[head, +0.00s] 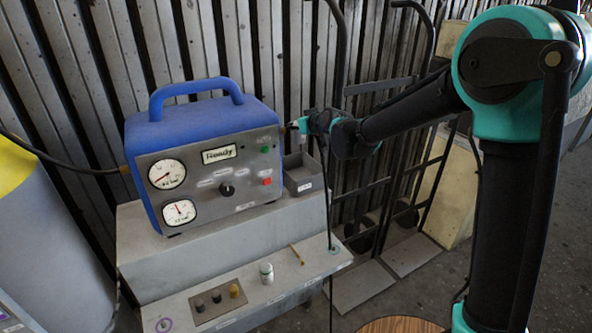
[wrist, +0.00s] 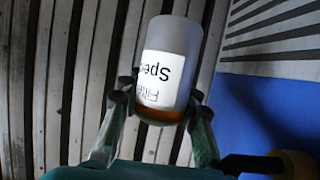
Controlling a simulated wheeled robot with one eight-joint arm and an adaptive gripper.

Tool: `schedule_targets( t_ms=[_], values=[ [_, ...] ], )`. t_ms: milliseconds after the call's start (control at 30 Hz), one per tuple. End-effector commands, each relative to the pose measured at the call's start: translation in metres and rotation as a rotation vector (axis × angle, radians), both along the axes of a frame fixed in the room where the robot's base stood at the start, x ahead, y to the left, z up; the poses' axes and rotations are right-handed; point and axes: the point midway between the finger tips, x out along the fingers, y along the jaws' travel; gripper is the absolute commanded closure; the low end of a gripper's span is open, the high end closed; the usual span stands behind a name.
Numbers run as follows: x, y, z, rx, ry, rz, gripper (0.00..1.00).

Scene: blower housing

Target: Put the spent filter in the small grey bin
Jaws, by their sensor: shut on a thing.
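In the wrist view, a whitish cylinder with an orange-brown band and a label reading partly "Spe" and "Filte", the spent filter (wrist: 172,50), is between both fingers of my gripper (wrist: 163,98). My gripper is shut on it. The small grey bin (head: 304,184) is an open-topped box with a pale label, on the grey stand just right of the housing. Its floor is partly hidden.
The blue housing (head: 205,130), with gauges, knob and handle, stands close to my gripper. A white canister (head: 266,272) and a yellow stick (head: 297,254) are on the lower ledge. A dark cable hangs beside the bin. Black hand trucks (head: 395,190) stand at the right.

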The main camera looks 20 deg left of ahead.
Motion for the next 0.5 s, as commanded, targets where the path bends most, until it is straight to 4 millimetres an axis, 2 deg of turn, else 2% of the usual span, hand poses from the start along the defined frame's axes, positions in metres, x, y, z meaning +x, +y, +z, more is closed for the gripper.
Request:
schedule_targets(
  t_ms=[33, 300, 500],
  values=[
    [0.001, 0.0, -0.013, 0.0, 0.0, 0.0, 1.0],
    [0.001, 0.0, -0.079, 0.0, 0.0, 0.0, 1.0],
    [0.0, 0.0, -0.115, 0.001, -0.001, 0.0, 1.0]
  ],
)
